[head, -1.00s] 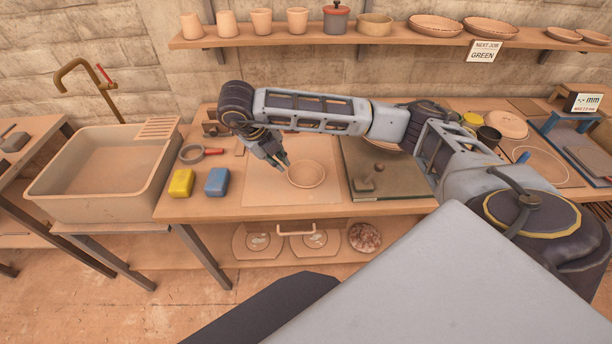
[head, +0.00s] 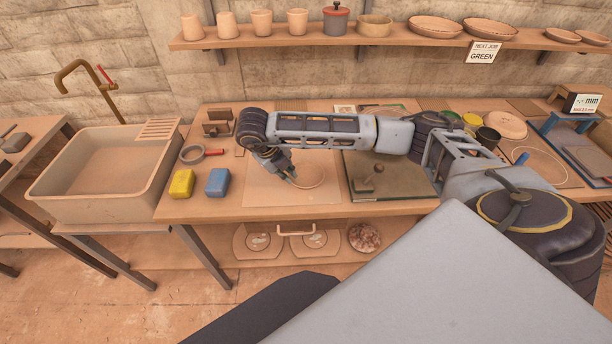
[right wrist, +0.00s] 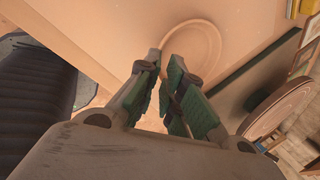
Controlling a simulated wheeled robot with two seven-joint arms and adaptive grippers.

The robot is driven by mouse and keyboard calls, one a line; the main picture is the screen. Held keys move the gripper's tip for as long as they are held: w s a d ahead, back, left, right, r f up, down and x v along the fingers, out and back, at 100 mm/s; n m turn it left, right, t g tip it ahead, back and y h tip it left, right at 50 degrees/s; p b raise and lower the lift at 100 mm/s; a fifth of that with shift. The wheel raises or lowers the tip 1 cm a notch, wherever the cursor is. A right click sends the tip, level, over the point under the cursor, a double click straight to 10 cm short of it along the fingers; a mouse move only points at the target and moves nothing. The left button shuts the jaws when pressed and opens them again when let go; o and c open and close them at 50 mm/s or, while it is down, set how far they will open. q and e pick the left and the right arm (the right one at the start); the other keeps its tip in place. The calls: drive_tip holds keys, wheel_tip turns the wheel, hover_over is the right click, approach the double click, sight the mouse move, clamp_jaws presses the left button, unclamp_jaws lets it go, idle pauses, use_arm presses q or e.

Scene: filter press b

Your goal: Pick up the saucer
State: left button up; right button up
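The saucer (head: 311,173) is a round, shallow, clay-coloured dish on the pale board (head: 262,190) in the middle of the bench. In the right wrist view the saucer (right wrist: 195,48) lies just beyond the fingertips. My right gripper (head: 292,181) points down at the saucer's left side and covers part of it. In the right wrist view my right gripper (right wrist: 165,62) shows a narrow gap between its green-padded fingers, at the saucer's near rim. Whether the fingers touch the rim I cannot tell. My left gripper is not in view.
A yellow block (head: 181,184) and a blue block (head: 217,182) lie left of the board. A dark green slab (head: 400,183) with a handled tool (head: 370,178) lies right of it. The sink (head: 105,170) is at the left. A shelf (head: 230,40) with pots runs above.

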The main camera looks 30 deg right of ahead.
sight(292, 187)
drive_tip(key=shift+d+f, duration=0.25)
drive_tip(key=shift+f, duration=0.3)
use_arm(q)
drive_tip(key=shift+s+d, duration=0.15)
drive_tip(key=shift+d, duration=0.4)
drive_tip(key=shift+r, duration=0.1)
use_arm(e)
drive_tip(key=shift+f, duration=0.15)
drive_tip(key=shift+w+p+x, duration=0.1)
drive_tip(key=shift+p+x, duration=0.2)
drive_tip(key=shift+x, duration=0.8)
drive_tip(key=shift+w+p+x, duration=0.15)
drive_tip(key=shift+p+x, duration=0.15)
drive_tip(key=shift+x, duration=0.85)
drive_tip(key=shift+f, duration=0.25)
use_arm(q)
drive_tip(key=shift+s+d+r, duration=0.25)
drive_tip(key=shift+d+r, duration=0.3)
